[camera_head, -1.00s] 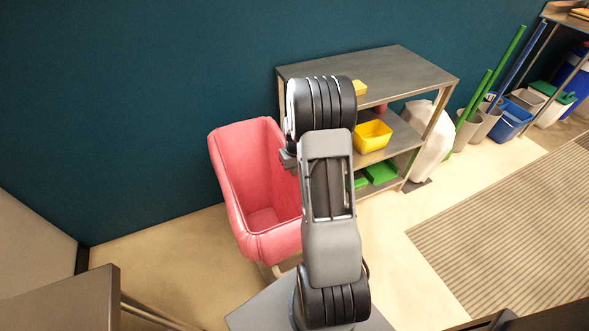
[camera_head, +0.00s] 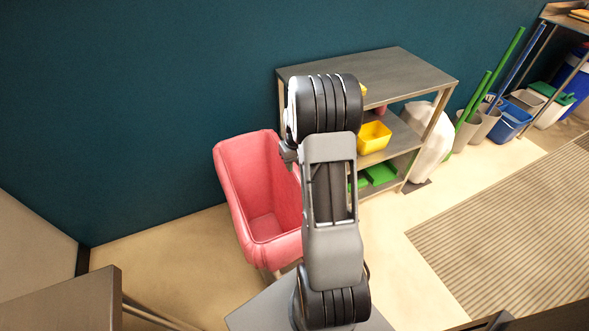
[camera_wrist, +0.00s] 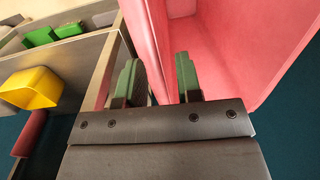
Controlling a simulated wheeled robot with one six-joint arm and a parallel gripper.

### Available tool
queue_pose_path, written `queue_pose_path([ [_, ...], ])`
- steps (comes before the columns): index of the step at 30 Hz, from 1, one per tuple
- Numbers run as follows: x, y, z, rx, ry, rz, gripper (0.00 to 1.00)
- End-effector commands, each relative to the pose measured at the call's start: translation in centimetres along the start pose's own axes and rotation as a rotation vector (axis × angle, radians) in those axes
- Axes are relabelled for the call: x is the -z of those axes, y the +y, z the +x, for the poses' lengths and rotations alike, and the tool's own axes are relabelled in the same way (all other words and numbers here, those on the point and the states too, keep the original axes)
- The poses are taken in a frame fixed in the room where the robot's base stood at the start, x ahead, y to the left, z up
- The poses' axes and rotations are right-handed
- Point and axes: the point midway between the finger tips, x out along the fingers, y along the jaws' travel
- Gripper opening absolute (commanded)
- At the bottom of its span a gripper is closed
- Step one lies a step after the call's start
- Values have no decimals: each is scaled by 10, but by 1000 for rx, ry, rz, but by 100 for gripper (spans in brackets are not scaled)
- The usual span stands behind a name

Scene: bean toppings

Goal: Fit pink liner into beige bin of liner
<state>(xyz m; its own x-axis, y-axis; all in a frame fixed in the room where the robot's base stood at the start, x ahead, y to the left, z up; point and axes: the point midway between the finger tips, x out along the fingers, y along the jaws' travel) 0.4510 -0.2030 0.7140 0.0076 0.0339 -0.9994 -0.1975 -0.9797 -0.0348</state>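The pink liner (camera_head: 232,195) is an upright open-topped tub left of my arm in the head view. Its wall and inside also show in the wrist view (camera_wrist: 230,45). My gripper (camera_wrist: 160,78) has its green fingers on either side of the liner's wall, holding it at the rim. In the head view my gripper is mostly hidden behind my arm. The rest of the bin is hidden, so I cannot tell how deep the liner sits.
A metal shelf rack (camera_head: 385,65) stands right of the liner, with a yellow bin (camera_head: 374,137) and green trays (camera_head: 380,174). The dark teal wall is close behind. A metal table (camera_head: 70,300) is at the front left. Floor is clear left of the liner.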

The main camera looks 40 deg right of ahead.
Motion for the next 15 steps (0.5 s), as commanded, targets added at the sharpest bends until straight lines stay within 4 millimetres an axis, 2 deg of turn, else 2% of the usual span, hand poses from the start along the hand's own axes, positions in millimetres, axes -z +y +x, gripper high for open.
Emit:
queue_pose_path([
  [1,1,0,-15,-2,5,0,32],
  [6,0,0,-49,-2,4,0,32],
  [15,0,0,-90,-1,2,1,32],
])
